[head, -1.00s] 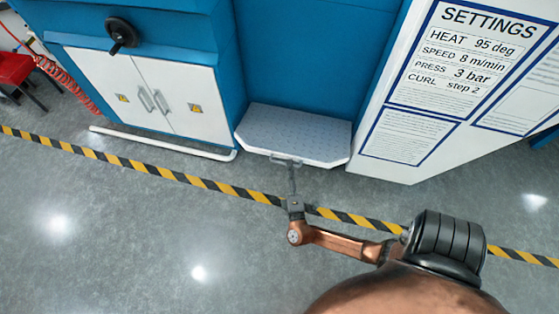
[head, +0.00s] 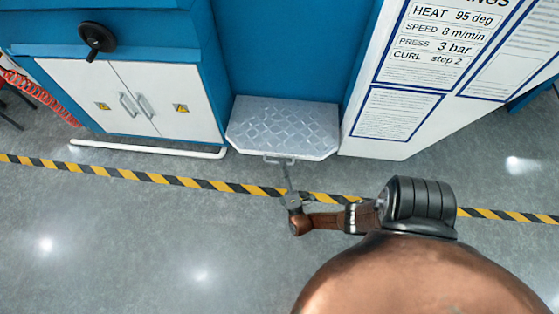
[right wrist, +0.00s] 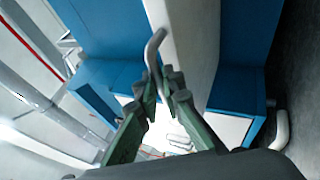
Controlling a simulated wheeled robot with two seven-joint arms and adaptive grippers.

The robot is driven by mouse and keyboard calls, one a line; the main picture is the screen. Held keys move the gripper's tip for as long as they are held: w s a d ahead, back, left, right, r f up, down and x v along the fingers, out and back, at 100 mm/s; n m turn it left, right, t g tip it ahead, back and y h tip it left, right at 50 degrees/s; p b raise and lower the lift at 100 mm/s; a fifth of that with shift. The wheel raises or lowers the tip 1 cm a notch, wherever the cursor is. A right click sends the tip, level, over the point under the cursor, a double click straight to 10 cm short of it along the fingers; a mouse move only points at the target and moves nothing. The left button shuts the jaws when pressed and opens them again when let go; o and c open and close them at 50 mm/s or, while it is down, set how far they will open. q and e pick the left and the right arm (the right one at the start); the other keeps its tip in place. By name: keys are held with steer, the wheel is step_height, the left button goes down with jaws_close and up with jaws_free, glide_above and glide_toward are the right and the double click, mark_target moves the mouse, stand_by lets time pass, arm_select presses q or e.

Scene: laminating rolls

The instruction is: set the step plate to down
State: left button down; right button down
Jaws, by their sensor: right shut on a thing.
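The step plate (head: 284,125) is a pale grey, diamond-patterned plate at the foot of the blue machine, in the middle of the head view. It sticks out from the machine with its tread facing up; I cannot tell its exact tilt. A thin grey handle (head: 271,160) is on its front edge. My right gripper (head: 285,165) reaches this handle from the front and is shut on it. In the right wrist view, the green fingers (right wrist: 166,93) close around a bent grey bar (right wrist: 154,48). The left gripper is not in view.
White cabinet doors (head: 142,100) and a black handwheel (head: 97,37) are left of the plate. A white bar (head: 150,149) lies along the cabinet's foot. A white settings panel (head: 395,115) stands right. A yellow-black floor stripe (head: 150,177) crosses clear grey floor.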

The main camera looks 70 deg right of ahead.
steer(key=shift+d, duration=0.45)
steer(key=c, duration=2.3)
jaws_free()
steer(key=shift+a, duration=0.15)
steer(key=shift+a, duration=0.15)
steer(key=v, duration=0.7)
steer(key=shift+s+a+f, duration=0.1)
steer(key=shift+s+f, duration=0.05)
steer(key=shift+f, duration=0.05)
steer(key=shift+s, duration=0.1)
